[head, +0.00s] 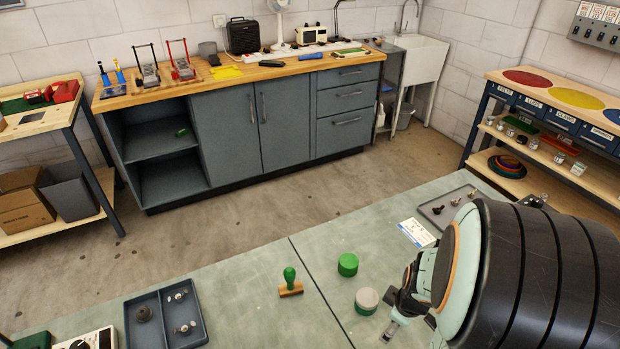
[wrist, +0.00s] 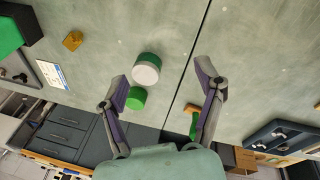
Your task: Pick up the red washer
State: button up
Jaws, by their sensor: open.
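I see no red washer in either view. My gripper (head: 400,325) is at the lower right of the head view, partly hidden by my own arm. In the wrist view my gripper (wrist: 160,85) is open, its two fingers wide apart with nothing held between them. A green cylinder with a pale grey top (head: 366,301) stands on the green bench near my gripper; it also shows between and beyond the fingers in the wrist view (wrist: 146,69). A plain green cylinder (head: 347,264) stands behind it.
A green-knobbed wooden stamp (head: 290,283) stands left of the cylinders. A divided blue-grey tray (head: 150,300) holds small metal parts. A white card (head: 417,233) and a dark tray (head: 437,217) lie at the back right. An orange-brown block (wrist: 73,41) shows in the wrist view. Bare bench lies between.

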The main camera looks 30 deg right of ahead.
jog(key=s+d+f+m, duration=0.1)
jog(key=s+f, duration=0.1)
jog(key=s, duration=0.1)
jog(key=s+d+f+m+g+y, duration=0.1)
jog(key=s+f+m, duration=0.1)
jog(key=s, duration=0.2)
jog(key=s+d+f+m+g, duration=0.1)
jog(key=s+f, duration=0.1)
jog(key=s, duration=0.2)
jog(key=shift+f+m+y, duration=0.3)
jog(key=shift+f, duration=0.05)
notch_tip(320, 180, down, 7)
jog(key=shift+r, duration=0.2)
jog(key=c, duration=0.8)
